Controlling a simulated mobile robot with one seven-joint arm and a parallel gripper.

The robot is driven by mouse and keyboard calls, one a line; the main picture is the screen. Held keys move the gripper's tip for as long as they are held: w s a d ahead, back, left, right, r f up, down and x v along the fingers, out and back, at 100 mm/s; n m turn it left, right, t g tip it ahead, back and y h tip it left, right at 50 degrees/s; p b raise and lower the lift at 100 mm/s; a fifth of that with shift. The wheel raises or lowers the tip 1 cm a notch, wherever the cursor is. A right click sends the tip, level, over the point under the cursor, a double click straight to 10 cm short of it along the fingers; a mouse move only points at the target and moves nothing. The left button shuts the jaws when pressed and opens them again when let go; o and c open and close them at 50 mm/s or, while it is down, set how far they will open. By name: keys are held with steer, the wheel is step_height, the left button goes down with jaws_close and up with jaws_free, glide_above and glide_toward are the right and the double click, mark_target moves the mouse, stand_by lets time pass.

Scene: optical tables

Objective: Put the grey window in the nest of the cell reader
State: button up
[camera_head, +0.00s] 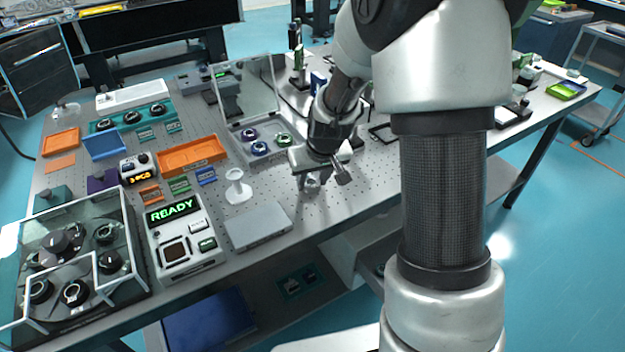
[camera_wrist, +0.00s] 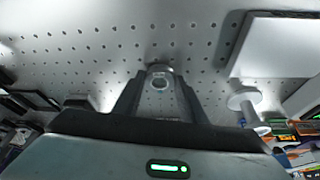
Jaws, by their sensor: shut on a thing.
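A small round grey piece with a paler centre, which looks like the grey window (camera_wrist: 160,72), sits between my fingertips in the wrist view. My gripper (camera_head: 312,182) is shut on it, over the perforated table (camera_head: 345,190). In the head view the window is small and partly hidden by the fingers. My gripper also shows in the wrist view (camera_wrist: 160,90). The cell reader (camera_head: 181,236) is a white box with a green READY display, left of my gripper. Its nest looks like the dark square recess (camera_head: 174,252) on its front part. I see nothing in the nest.
A flat grey plate (camera_head: 258,227) and a white pedestal (camera_head: 238,188) stand between my gripper and the reader. A clear-walled enclosure (camera_head: 70,262) adjoins the reader's left. Orange trays (camera_head: 192,155) lie behind it. A transparent upright panel (camera_head: 247,92) stands behind my gripper.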

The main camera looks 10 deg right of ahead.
steer(key=shift+f, duration=0.25)
steer(key=o, duration=1.1)
steer(key=shift+r, duration=0.1)
steer(key=shift+o, duration=0.2)
steer(key=shift+r, duration=0.1)
